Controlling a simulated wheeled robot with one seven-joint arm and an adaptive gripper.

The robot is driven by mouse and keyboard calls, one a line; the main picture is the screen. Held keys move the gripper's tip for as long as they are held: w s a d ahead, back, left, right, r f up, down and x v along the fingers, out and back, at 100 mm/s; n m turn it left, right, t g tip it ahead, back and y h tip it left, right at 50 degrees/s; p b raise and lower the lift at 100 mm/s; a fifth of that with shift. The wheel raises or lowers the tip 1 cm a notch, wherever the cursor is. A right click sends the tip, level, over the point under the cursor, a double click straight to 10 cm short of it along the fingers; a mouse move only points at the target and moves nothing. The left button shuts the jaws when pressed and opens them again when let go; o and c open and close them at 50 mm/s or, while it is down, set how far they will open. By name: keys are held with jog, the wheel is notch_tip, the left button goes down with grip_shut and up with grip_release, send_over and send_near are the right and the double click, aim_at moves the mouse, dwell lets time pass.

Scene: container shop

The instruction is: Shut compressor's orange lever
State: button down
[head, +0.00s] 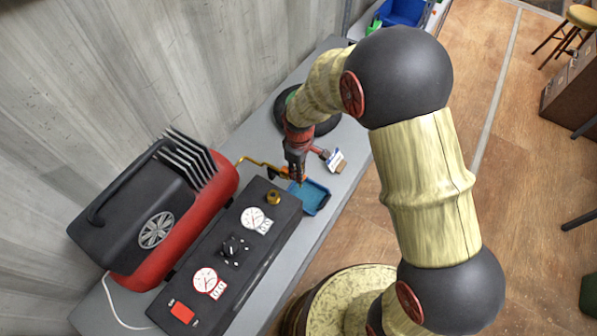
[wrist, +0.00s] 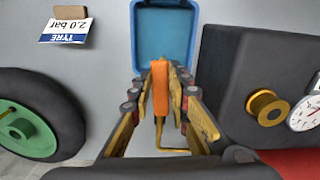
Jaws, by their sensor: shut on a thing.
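The compressor (head: 169,240) is red and black and stands on the grey bench at the left in the head view. A thin yellow-brass pipe runs from its far end to the orange lever (wrist: 160,88). In the wrist view the lever lies between my finger pads, pointing up the picture toward the blue tray. My gripper (head: 296,176) is shut on the lever; its yellow fingers (wrist: 159,90) also show in the wrist view. In the head view my gripper hides most of the lever.
A blue tray (wrist: 163,8) lies just beyond the lever. A black gauge box (head: 257,261) with a brass knob (wrist: 267,107) stands close by. A wheel with a green hub (wrist: 18,128) and a "TYRE 2.0 bar" tag (wrist: 66,31) are at the other side. A wall runs behind the bench.

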jog(key=w+a+n+p, duration=0.1)
jog(key=w+n, duration=0.6)
jog(key=n, duration=1)
jog(key=shift+a, duration=0.1)
dwell(0.6)
jog(key=c, duration=1.8)
grip_release()
jog(key=shift+o, duration=0.6)
jog(key=shift+r, duration=0.15)
notch_tip(320, 180, up, 12)
